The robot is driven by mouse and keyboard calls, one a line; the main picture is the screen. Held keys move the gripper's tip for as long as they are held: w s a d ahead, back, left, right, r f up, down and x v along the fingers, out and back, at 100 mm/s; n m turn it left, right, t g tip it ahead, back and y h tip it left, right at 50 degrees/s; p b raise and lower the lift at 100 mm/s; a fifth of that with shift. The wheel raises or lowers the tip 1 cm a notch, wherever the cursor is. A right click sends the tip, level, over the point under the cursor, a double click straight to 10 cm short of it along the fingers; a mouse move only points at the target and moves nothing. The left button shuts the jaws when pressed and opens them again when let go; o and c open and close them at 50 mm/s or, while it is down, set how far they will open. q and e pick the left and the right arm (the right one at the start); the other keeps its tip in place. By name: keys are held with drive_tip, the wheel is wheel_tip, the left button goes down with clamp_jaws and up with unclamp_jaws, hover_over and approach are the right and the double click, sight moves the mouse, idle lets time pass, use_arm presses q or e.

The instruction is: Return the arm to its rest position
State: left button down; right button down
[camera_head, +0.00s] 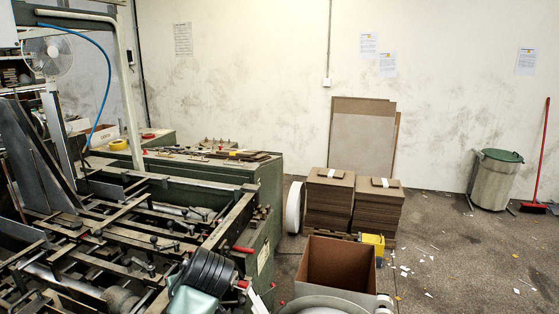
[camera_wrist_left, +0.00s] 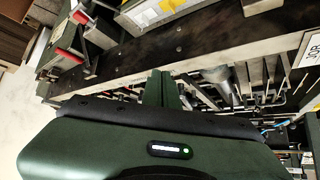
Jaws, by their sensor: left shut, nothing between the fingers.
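My left gripper (camera_wrist_left: 163,90) shows in the left wrist view, beyond its green housing with a small lit indicator. Its dark green fingers are together with nothing seen between them. Dark rails and metal bars of the machine lie behind the fingers. In the head view I cannot clearly make out the left gripper. A dark ribbed part and a pale green part at the bottom, in front of the machine, may belong to my arm. My right gripper is in neither view.
The green feeder machine (camera_head: 262,205) with rails and rods fills the left. An open cardboard box (camera_head: 338,264) stands right of it, before two greyboard stacks (camera_head: 330,200). A bin (camera_head: 493,183) and red broom (camera_head: 541,160) stand at the right wall. The right floor is mostly clear, with paper scraps.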

use_arm(q)
drive_tip(key=s+d+f+m+g+h, duration=0.1)
drive_tip(key=s+f+m+g+h, duration=0.3)
drive_tip(key=s+f, duration=1.3)
drive_tip(key=s+m+h, duration=0.1)
drive_tip(key=s+m, duration=0.3)
drive_tip(key=s, duration=1.5)
wheel_tip(320, 180, down, 28)
drive_tip(key=s, duration=0.2)
drive_tip(key=s+a+f+g, duration=0.2)
drive_tip(key=s+f, duration=1.3)
drive_tip(key=s, duration=0.1)
drive_tip(key=shift+s+a+f+m+b, duration=0.2)
drive_tip(key=shift+s+a+m+b, duration=0.1)
drive_tip(key=shift+m+b, duration=0.15)
